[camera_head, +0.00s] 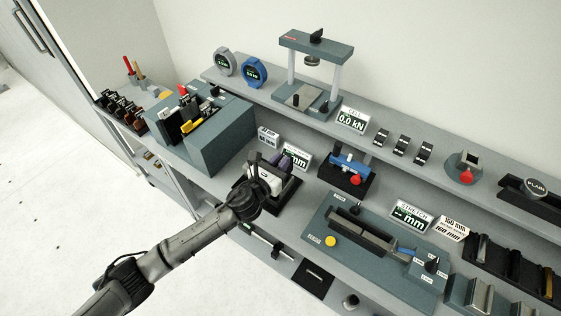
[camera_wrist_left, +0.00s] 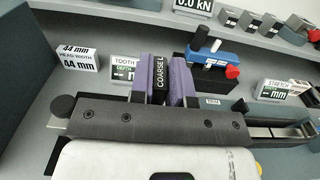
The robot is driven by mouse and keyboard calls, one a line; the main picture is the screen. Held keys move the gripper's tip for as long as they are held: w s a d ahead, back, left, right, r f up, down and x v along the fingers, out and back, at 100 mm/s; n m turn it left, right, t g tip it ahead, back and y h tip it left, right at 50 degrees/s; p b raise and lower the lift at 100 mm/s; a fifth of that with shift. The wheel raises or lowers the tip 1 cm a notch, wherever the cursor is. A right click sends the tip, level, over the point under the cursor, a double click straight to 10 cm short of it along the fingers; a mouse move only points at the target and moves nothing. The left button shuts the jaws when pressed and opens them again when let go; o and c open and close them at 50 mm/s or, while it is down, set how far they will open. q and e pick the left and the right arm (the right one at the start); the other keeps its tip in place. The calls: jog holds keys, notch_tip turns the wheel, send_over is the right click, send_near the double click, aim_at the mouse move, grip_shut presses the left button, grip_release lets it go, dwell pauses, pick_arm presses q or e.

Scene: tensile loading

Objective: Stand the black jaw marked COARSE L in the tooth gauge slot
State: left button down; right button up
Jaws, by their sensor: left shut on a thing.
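In the left wrist view the black jaw marked COARSE L (camera_wrist_left: 159,78) stands between the two purple finger pads of my left gripper (camera_wrist_left: 162,84), which is shut on it. Its label faces the camera and its lower end is hidden by the gripper body. The tooth depth display (camera_wrist_left: 122,70) is just left of and behind the jaw. In the head view my left gripper (camera_head: 285,163) is over the dark tooth gauge base (camera_head: 287,196), in front of the display (camera_head: 300,156). The slot is hidden, so I cannot tell whether the jaw is in it. My right gripper is not in view.
A blue device with a red knob (camera_head: 352,168) stands close to the right. A head width sign (camera_head: 268,136) stands behind left. A teal rack block (camera_head: 225,137) is left, and the stretch fixture (camera_head: 375,250) is front right.

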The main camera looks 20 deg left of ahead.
pick_arm(q)
jog(key=shift+r, duration=0.2)
jog(key=shift+f+b, duration=0.3)
jog(key=shift+f, duration=0.3)
jog(key=shift+f+b, duration=0.5)
jog(key=shift+f, duration=0.2)
jog(key=shift+f+b, duration=0.65)
jog(key=shift+f, duration=0.2)
jog(key=shift+f+b, duration=0.6)
jog(key=shift+f, duration=0.15)
jog(key=shift+f+b, duration=0.6)
jog(key=shift+f, duration=0.2)
jog(key=shift+f, duration=0.25)
dwell(0.6)
